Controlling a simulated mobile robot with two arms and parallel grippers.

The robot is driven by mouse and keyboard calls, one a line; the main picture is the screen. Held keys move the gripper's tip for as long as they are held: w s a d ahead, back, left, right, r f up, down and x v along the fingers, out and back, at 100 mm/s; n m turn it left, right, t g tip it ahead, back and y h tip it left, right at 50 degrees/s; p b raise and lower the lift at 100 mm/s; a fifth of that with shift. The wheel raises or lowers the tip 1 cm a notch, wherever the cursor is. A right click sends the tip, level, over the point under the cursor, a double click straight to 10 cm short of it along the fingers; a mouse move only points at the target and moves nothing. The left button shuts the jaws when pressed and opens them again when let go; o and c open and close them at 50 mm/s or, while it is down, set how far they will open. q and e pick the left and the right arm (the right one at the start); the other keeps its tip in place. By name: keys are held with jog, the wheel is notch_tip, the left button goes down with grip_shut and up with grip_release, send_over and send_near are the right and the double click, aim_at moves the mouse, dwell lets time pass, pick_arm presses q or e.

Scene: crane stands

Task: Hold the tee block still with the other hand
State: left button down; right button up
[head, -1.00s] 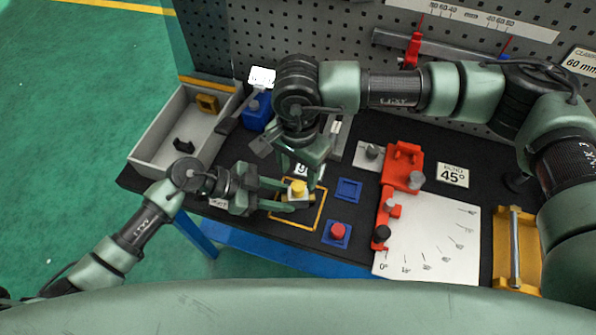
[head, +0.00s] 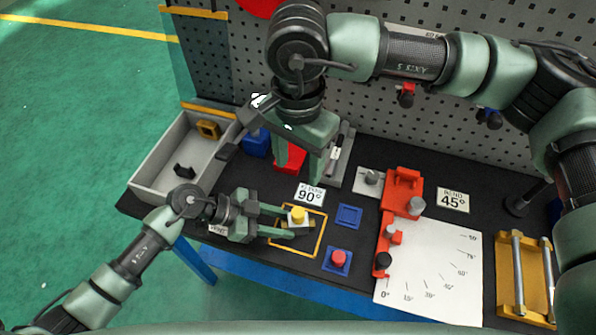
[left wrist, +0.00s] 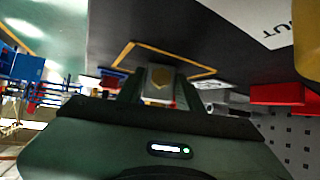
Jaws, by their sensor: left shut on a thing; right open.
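The tee block, a pale block with a yellow round top (head: 298,215), stands inside the yellow outlined square (head: 322,237) on the black bench mat. My left gripper (head: 296,226) comes in from the left and is shut on it. In the left wrist view the block (left wrist: 160,85) shows between the fingers, with the yellow outline behind it. My right gripper (head: 302,168) points down, open, above the back of the bench near the 90° card (head: 310,194). It is apart from the tee block. A red block (head: 290,159) shows partly behind its fingers.
A grey tray (head: 150,160) stands at the left end. Blue pads (head: 348,216) lie right of the square, one with a red knob (head: 338,257). A red bending fixture (head: 402,190) and white angle plate (head: 430,262) stand further right. A pegboard (head: 385,120) closes the back.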

pick_arm(q)
jog(key=c, duration=0.9)
grip_release()
jog(key=shift+o, duration=0.2)
jog(key=v, duration=1.2)
